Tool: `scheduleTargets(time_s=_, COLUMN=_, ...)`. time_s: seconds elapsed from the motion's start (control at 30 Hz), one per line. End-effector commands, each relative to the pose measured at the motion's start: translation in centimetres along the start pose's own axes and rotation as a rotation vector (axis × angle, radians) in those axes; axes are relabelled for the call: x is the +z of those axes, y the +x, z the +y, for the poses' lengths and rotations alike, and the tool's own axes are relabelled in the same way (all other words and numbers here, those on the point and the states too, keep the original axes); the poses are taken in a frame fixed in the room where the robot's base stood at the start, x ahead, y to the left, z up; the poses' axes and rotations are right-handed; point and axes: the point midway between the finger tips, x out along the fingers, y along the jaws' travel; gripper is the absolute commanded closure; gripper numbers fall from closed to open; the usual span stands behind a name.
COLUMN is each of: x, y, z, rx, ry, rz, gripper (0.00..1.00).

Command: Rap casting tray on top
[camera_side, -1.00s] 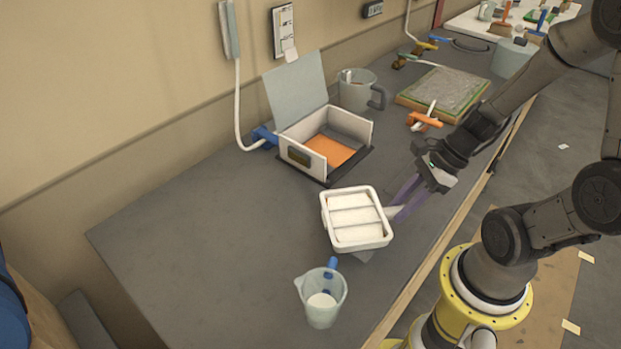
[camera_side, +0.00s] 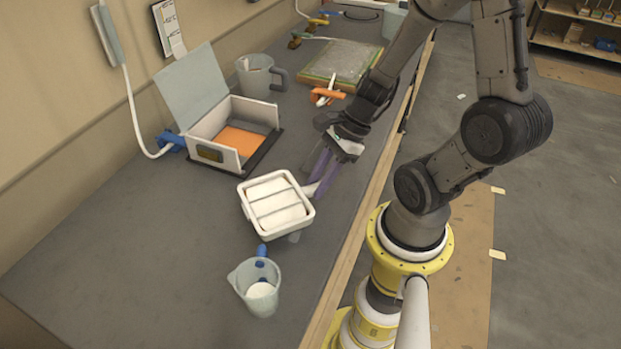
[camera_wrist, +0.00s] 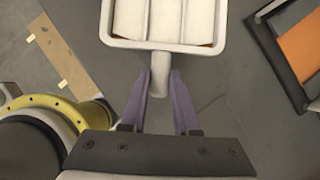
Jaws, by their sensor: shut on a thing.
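The white casting tray (camera_side: 243,208) is square, with a raised rim and dividers between white-filled compartments. It also shows at the top of the wrist view (camera_wrist: 222,22), where a little orange shows inside its near corners. My gripper (camera_side: 316,182) has purple fingers and is shut on the tray's short pale handle (camera_wrist: 159,72), which points toward my wrist. The tray appears held over the bench; its gap from the surface is hard to tell. Its underside is hidden.
An open-lidded box (camera_side: 213,157) with an orange floor stands behind. Another jug (camera_side: 254,79) is farther back. Bare bench (camera_side: 110,225) lies left.

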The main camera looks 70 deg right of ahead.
Motion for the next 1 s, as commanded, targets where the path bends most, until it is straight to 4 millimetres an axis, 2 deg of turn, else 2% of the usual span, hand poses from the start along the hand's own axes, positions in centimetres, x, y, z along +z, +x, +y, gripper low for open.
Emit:
scheduleTargets(time_s=0.17, x=-0.1, y=0.3, z=0.0, rx=0.001, ry=0.000, rz=-0.001, gripper=1.00)
scheduleTargets(time_s=0.37, x=-1.6, y=2.8, z=0.0, rx=0.003, ry=0.002, rz=-0.001, gripper=1.00)
scheduleTargets(time_s=0.57, x=-1.3, y=2.4, z=-0.1, rx=-0.002, ry=-0.002, rz=-0.002, gripper=1.00)
scheduleTargets(time_s=0.8, x=-0.3, y=0.6, z=-0.1, rx=-0.002, ry=-0.003, rz=-0.003, gripper=1.00)
scheduleTargets(time_s=1.0, x=0.1, y=-0.1, z=0.0, rx=0.000, ry=-0.001, rz=-0.001, gripper=1.00)
